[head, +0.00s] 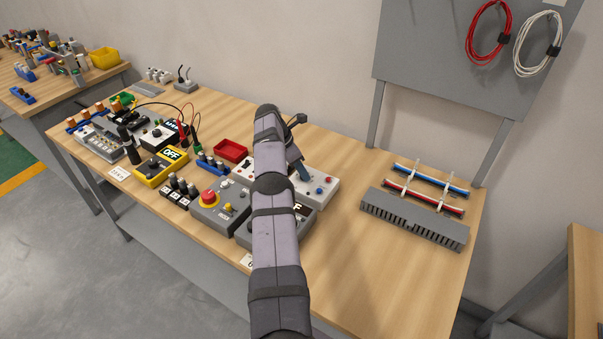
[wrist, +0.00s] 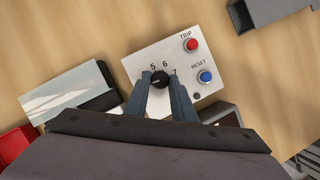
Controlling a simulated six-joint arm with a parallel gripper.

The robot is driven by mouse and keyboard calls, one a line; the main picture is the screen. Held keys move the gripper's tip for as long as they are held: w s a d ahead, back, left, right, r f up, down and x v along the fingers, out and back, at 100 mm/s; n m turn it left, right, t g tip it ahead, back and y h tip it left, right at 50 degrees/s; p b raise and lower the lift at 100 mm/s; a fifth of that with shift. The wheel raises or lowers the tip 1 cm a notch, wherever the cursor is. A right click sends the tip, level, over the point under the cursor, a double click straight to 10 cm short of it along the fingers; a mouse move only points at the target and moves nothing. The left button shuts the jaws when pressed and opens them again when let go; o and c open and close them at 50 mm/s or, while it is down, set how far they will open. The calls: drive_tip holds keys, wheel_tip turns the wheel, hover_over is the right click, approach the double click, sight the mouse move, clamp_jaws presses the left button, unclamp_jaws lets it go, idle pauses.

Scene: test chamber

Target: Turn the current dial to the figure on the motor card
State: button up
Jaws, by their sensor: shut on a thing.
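The current dial is a small black knob (wrist: 160,79) on a white relay panel (wrist: 144,62) in the wrist view. The figures 5, 6 and 7 show around its far and right side; other figures are hidden, and I cannot tell where the pointer stands. My gripper (wrist: 161,84) is shut on the knob, one finger on each side. In the head view the panel (head: 318,189) is partly behind my arm, with my gripper (head: 303,173) over it. White cards lie at the bench's front, one on the left (head: 119,173) and one beside my arm (head: 246,261); their print is too small to read.
The panel has a red TRIP button (wrist: 191,45) and a blue RESET button (wrist: 205,76) close to my right finger. A red tray (head: 231,150) and an emergency-stop box (head: 220,211) stand left of my arm. A grey cable duct (head: 414,218) lies right.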

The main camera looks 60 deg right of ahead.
idle(0.5)
drive_tip(key=o, duration=0.7)
drive_tip(key=shift+a, duration=0.1)
drive_tip(key=shift+o, duration=0.2)
drive_tip(key=shift+r+b, duration=0.15)
drive_tip(key=shift+b, duration=0.2)
drive_tip(key=shift+b+v, duration=0.8)
drive_tip(key=shift+v, duration=0.1)
drive_tip(key=shift+p+v, duration=0.35)
drive_tip(key=shift+v, duration=2.3)
